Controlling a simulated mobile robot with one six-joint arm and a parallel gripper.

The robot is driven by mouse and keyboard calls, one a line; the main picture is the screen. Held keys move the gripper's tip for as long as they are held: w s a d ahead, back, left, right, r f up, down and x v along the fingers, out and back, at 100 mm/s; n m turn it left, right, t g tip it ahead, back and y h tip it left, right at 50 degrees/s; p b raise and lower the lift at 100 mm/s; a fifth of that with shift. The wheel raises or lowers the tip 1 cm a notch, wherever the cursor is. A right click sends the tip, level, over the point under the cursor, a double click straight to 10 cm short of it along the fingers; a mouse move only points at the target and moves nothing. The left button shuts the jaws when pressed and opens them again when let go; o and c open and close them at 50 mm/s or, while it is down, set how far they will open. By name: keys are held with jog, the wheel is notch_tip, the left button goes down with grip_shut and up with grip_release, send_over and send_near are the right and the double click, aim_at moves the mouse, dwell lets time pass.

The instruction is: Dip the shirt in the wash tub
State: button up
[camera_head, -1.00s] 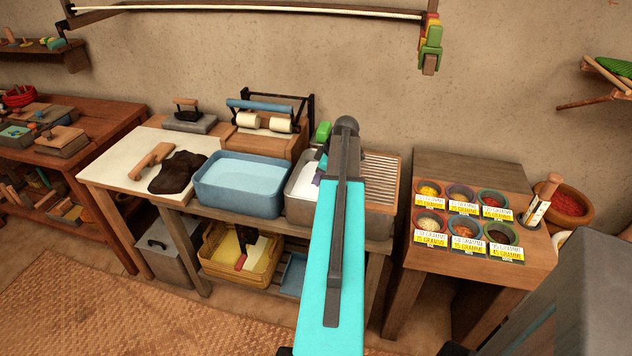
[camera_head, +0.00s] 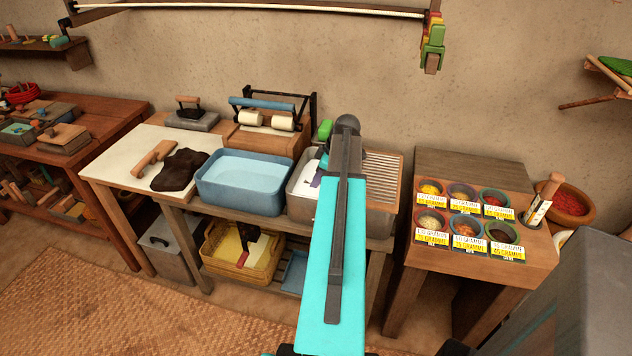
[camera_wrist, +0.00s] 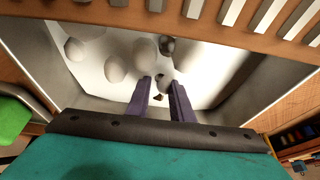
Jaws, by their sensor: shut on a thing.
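The wash tub (camera_head: 302,205) is a grey metal basin on the bench, partly behind my arm. In the wrist view its inside (camera_wrist: 215,55) holds white suds with several rounded bubbles. My gripper (camera_wrist: 161,82) reaches down into the tub, its two dark purple fingers close together and their tips at the suds. A small dark brown bit (camera_wrist: 158,97) shows between the fingers. It looks like part of the shirt, the rest of which is hidden under the suds.
A blue basin of water (camera_head: 243,207) stands left of the tub. A dark crumpled cloth (camera_head: 180,169) and a wooden-handled tool (camera_head: 152,158) lie on the white board. A roller wringer (camera_head: 268,118) stands behind. A ribbed washboard (camera_head: 384,180) adjoins the tub. Spice bowls stand on the right table.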

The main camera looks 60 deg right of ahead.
jog(key=shift+w+d+f, duration=0.2)
jog(key=shift+d+f, duration=0.05)
jog(key=shift+d, duration=0.3)
jog(key=shift+w+d+f, duration=0.15)
jog(key=shift+d+f, duration=0.1)
jog(key=shift+d, duration=0.25)
jog(key=shift+a, duration=0.15)
jog(key=shift+s+a+r, duration=0.2)
jog(key=shift+a+r, duration=0.1)
jog(key=shift+a, duration=0.25)
jog(key=shift+s+a+r, duration=0.2)
jog(key=shift+a+r, duration=0.1)
jog(key=shift+a, duration=0.2)
jog(key=shift+d, duration=0.1)
jog(key=shift+w+d+f+b, duration=0.2)
jog(key=shift+d+f, duration=0.1)
jog(key=shift+d, duration=0.25)
jog(key=shift+w+d+f+b, duration=0.1)
jog(key=shift+w+d+f, duration=0.15)
jog(key=shift+d, duration=0.3)
jog(key=shift+s, duration=0.1)
notch_tip(320, 180, up, 19)
jog(key=p, duration=0.9)
dwell(1.0)
